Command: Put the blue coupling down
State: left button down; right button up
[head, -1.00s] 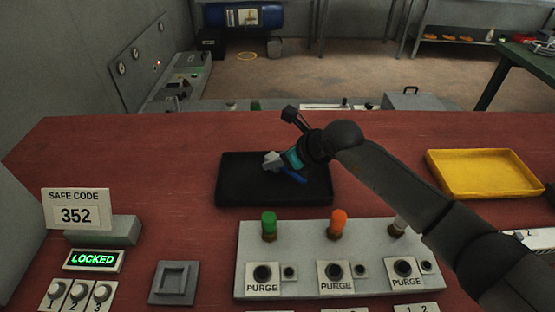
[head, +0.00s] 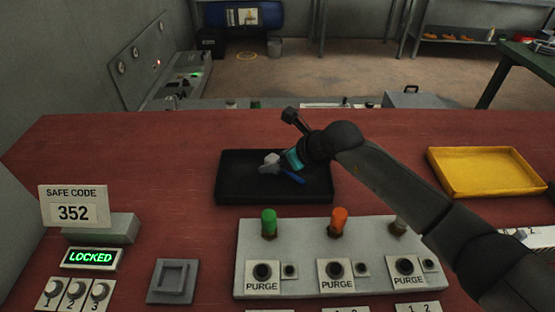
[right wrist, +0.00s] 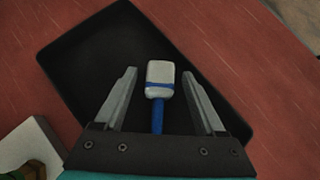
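The blue coupling, a white block with a blue band and a blue stem (right wrist: 158,118), lies in the black tray (right wrist: 75,60) in the right wrist view. In the head view its blue stem (head: 295,179) shows over the floor of the black tray (head: 235,185). My right gripper (right wrist: 160,73) is open, with one finger on each side of the white block and a clear gap at both sides. In the head view my right gripper (head: 270,164) is over the tray, partly hiding the coupling. My left gripper is not in view.
A yellow tray (head: 485,190) stands to the right on the red table (head: 130,145). A grey panel (head: 310,235) with green and orange lamps and purge buttons stands in front of the black tray. A safe code sign and lit locked display are at left.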

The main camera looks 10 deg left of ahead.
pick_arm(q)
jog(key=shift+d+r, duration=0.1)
pick_arm(e)
jog(key=shift+r, duration=0.1)
jog(key=shift+r+p, duration=0.25)
jog(key=shift+p, duration=0.05)
jog(key=p+v, duration=0.1)
jog(key=v, duration=0.3)
jog(key=shift+w+r, duration=0.1)
jog(key=shift+r, duration=0.25)
jog(key=p+v, duration=0.1)
jog(key=v, duration=0.5)
jog(key=shift+d+r+p, duration=0.15)
jog(key=shift+d+p, duration=0.1)
jog(key=shift+p, duration=0.05)
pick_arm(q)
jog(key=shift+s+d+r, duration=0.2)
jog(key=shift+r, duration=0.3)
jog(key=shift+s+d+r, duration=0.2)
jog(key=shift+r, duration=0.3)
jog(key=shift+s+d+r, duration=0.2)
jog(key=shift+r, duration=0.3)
pick_arm(e)
jog(key=shift+s+d+r, duration=0.4)
jog(key=shift+s+r, duration=0.1)
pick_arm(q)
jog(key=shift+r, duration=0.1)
pick_arm(e)
jog(key=shift+r, duration=0.1)
